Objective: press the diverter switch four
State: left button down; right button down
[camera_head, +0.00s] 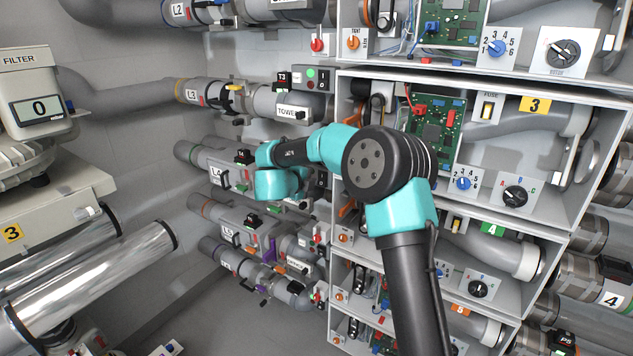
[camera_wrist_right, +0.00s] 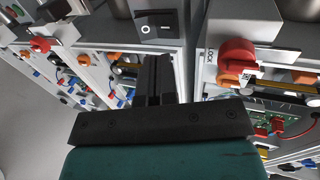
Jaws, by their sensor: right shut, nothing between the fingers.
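My right arm crosses the middle of the head view, and its teal wrist (camera_head: 280,184) is in front of the L4 tube row; its fingers are hidden there. In the right wrist view my right gripper (camera_wrist_right: 153,75) is shut and empty. Its fingertips point at a black rocker switch (camera_wrist_right: 157,27) marked with a circle and a dash, on a grey box. The tips are just below the switch in the picture; I cannot tell whether they touch. No number shows on this switch. A small black T4 label (camera_head: 244,156) sits on the L4 tube (camera_head: 215,172). My left gripper is not in view.
A red knob (camera_wrist_right: 236,55) beside the word LOCK is right of the fingers. White shelves with circuit boards (camera_head: 435,130) and dials (camera_head: 515,196) stand right of the wrist. Other tubes run above and below. Open floor lies at lower left.

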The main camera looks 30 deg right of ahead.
aim_at(321, 184)
jog(key=v, duration=0.8)
jog(key=shift+r, duration=0.2)
jog(key=shift+d, duration=0.15)
jog(key=shift+a+f, duration=0.3)
jog(key=shift+f, duration=0.55)
jog(key=shift+w, duration=0.1)
jog(key=x, duration=1.4)
jog(key=shift+a+f, duration=0.1)
jog(key=shift+f, duration=0.15)
jog(key=shift+f, duration=0.1)
